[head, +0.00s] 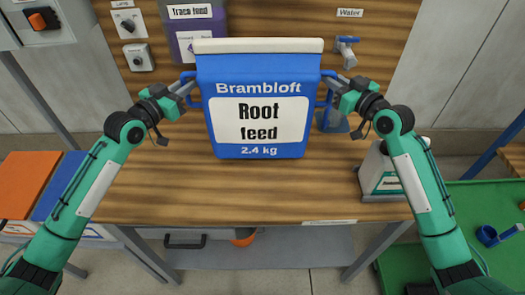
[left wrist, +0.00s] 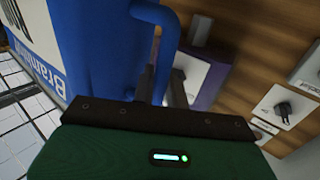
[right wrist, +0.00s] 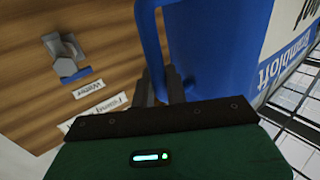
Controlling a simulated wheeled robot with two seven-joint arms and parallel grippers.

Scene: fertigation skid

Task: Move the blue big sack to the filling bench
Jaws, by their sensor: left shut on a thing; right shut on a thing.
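The blue big sack (head: 258,85), marked "Brambloft Root feed 2.4 kg", is upright in the middle of the head view, with a pale top band and a loop handle at each side. My left gripper (head: 187,85) is shut on its left handle (left wrist: 165,35). My right gripper (head: 334,86) is shut on its right handle (right wrist: 150,40). The lettering on the bench's front label is too small to read.
A tap (head: 346,48) and a blue item (head: 333,122) are at the right. The front bench top is clear. Switches (head: 139,57) line the back board.

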